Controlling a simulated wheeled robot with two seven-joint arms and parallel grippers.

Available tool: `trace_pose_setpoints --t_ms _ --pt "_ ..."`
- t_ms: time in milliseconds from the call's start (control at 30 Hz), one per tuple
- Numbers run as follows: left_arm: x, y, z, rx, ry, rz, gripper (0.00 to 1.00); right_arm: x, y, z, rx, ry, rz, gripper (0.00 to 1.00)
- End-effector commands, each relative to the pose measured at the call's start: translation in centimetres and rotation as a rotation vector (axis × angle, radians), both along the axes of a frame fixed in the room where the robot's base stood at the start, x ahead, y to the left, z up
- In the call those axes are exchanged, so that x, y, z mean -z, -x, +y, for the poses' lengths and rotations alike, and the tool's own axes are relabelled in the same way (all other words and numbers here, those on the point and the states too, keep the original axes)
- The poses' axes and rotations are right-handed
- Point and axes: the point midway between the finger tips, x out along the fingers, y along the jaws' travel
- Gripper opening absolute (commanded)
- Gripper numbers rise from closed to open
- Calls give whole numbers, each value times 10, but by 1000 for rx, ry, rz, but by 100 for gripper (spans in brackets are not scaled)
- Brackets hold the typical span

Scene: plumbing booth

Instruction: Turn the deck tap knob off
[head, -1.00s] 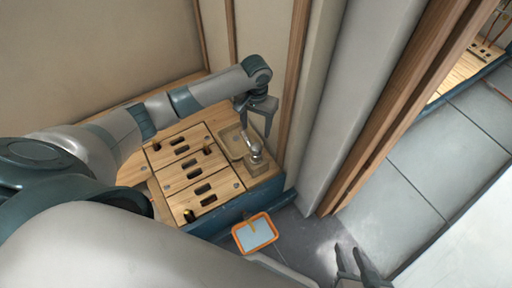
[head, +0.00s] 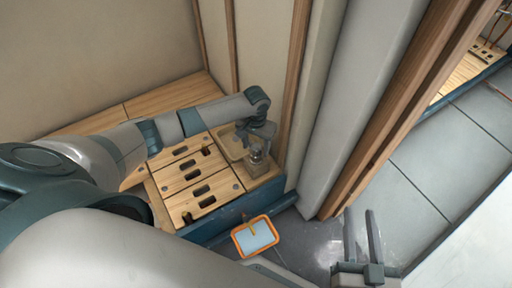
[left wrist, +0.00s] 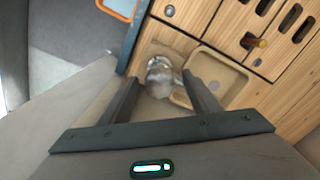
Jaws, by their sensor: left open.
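The deck tap with its rounded metal knob (head: 257,159) stands on a tan block at the right end of the wooden deck, beside a shallow basin. In the left wrist view the silver knob (left wrist: 160,76) shows between the fingertips, with a gap on each side. My left gripper (head: 257,146) is open, pointing down over the tap, and partly hides it in the head view. Its two fingers also show in the left wrist view (left wrist: 162,88). I cannot tell how far the fingertips reach down beside the knob. My right gripper (head: 360,225) is open and empty, away over the floor.
The shallow tan basin (head: 234,146) lies close beside the tap. Wooden slotted panels (head: 196,176) with small brass parts fill the deck to the left. A wall with a grey column (head: 345,100) stands close on the right. An orange-rimmed tray (head: 238,243) sits below the deck edge.

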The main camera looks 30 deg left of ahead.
Motion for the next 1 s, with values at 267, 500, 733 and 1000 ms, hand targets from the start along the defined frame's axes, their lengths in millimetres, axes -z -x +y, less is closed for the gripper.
trace_pose_setpoints --t_ms 267,500,733,1000 --pt "4 0 0 0 0 0 56 -4 0 1 0 -6 -20 31" --pt "3 0 0 0 0 0 27 -4 0 1 0 -5 -19 31" --pt "3 0 0 1 0 0 15 -4 0 1 0 -6 -18 31" --pt "2 0 0 25 0 1 15 8 1 -2 -1 16 49 31"
